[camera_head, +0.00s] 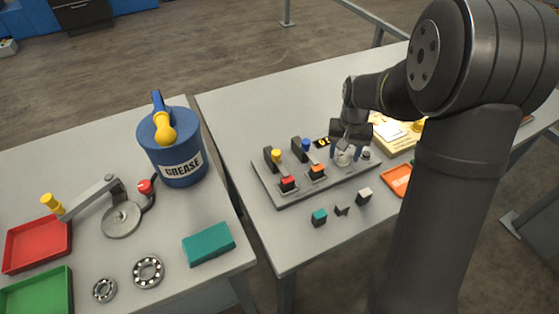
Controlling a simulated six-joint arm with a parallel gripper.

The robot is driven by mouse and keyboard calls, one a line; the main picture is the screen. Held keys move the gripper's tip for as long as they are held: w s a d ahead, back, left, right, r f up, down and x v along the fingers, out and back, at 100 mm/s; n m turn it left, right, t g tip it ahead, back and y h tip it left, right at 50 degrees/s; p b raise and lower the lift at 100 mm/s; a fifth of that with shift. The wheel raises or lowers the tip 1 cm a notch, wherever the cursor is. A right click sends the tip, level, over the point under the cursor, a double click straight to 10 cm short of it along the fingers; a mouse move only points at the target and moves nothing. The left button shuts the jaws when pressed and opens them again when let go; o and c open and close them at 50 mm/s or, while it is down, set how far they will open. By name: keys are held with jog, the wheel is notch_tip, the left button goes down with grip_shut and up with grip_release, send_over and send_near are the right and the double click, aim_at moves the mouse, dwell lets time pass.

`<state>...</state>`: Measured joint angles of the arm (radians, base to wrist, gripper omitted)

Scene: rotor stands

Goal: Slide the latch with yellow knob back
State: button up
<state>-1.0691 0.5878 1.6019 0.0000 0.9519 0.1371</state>
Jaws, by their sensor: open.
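A grey plate (262,181) on the right-hand table carries several latches. The latch with the yellow knob (276,156) is at the plate's left end, beside a dark upright block. A latch with a blue knob (306,145) is to its right. My gripper (345,153) is open above the plate's right part, to the right of both knobs and apart from the yellow one. It partly hides that end of the plate, and its exact contact there is too small to tell.
A blue grease can (180,150) and a yellow-ended lever (88,196) stand on the left table. A gap separates the tables.

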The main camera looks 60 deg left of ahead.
jog(key=shift+c, duration=0.7)
jog(key=shift+w+a+r, duration=0.15)
jog(key=shift+a+r, duration=0.05)
jog(key=shift+a, duration=0.05)
jog(key=shift+n+y, duration=0.4)
jog(key=shift+n, duration=0.2)
jog(key=a+r, duration=0.1)
jog(key=a, duration=0.1)
jog(key=a+r, duration=0.1)
jog(key=r, duration=0.1)
jog(key=shift+w+a+r, duration=0.25)
jog(key=shift+w+a, duration=0.15)
jog(key=s+a+r+n, duration=0.2)
jog(key=s+r, duration=0.1)
jog(key=r, duration=0.1)
notch_tip(320, 180, up, 15)
jog(key=n, duration=0.7)
send_over(276, 152)
jog(key=shift+h, duration=0.4)
notch_tip(276, 152, down, 17)
jog(key=shift+f, duration=0.2)
